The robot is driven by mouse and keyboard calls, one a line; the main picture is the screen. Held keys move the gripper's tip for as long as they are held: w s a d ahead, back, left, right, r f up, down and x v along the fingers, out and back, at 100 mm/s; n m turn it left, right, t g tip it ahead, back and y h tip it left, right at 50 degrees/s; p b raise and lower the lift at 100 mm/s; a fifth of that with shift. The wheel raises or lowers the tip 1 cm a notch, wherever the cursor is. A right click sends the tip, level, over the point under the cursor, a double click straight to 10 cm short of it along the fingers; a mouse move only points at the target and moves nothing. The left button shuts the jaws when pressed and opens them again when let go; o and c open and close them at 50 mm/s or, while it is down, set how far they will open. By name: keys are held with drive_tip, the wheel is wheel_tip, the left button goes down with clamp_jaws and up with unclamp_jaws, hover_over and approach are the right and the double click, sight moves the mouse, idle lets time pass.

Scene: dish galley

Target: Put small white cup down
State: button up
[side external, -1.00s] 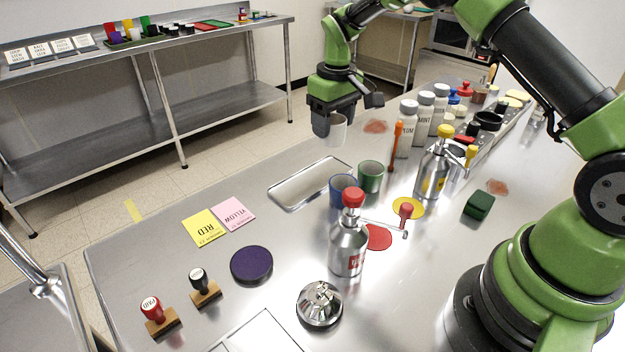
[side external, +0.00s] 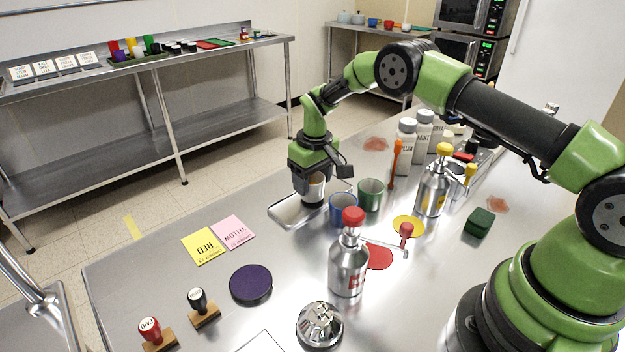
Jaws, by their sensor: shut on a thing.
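The small white cup (side external: 315,188) is partly hidden between the dark fingers of my gripper (side external: 311,190), which is shut on it. The cup looks upright and is low over the shiny metal tray (side external: 284,212), with a dark patch directly beneath it. I cannot tell whether its base touches the tray. The blue cup (side external: 343,209) and the green cup (side external: 371,194) stand just right of the tray, close to my gripper.
A red-capped bottle (side external: 348,255) and a yellow-capped bottle (side external: 434,182) stand to the right. Yellow and pink cards (side external: 217,238), a purple disc (side external: 251,285) and two stamps (side external: 203,306) lie at the front left. Bare tabletop lies between the cards and the tray.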

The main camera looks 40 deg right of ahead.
drive_tip(key=shift+f, duration=0.35)
drive_tip(key=o, duration=1)
drive_tip(key=shift+o, duration=0.2)
drive_tip(key=shift+r, duration=0.1)
wheel_tip(320, 180, up, 12)
drive_tip(key=shift+s+r, duration=0.15)
drive_tip(key=shift+s, duration=0.25)
drive_tip(key=s+a+r+m+t, duration=0.1)
drive_tip(key=s+a+r+t, duration=0.1)
drive_tip(key=s+r, duration=0.45)
drive_tip(key=s+a+r+m+t, duration=0.1)
drive_tip(key=s+r, duration=0.3)
drive_tip(key=r, duration=0.5)
drive_tip(key=s+a+m+t+y, duration=0.1)
drive_tip(key=s, duration=0.8)
drive_tip(key=s+a+m+t+y, duration=0.1)
drive_tip(key=s+t, duration=0.1)
drive_tip(key=s, duration=0.7)
drive_tip(key=shift+s+a+r+t, duration=0.15)
drive_tip(key=shift+a+r+t, duration=0.1)
drive_tip(key=shift+a+t, duration=0.1)
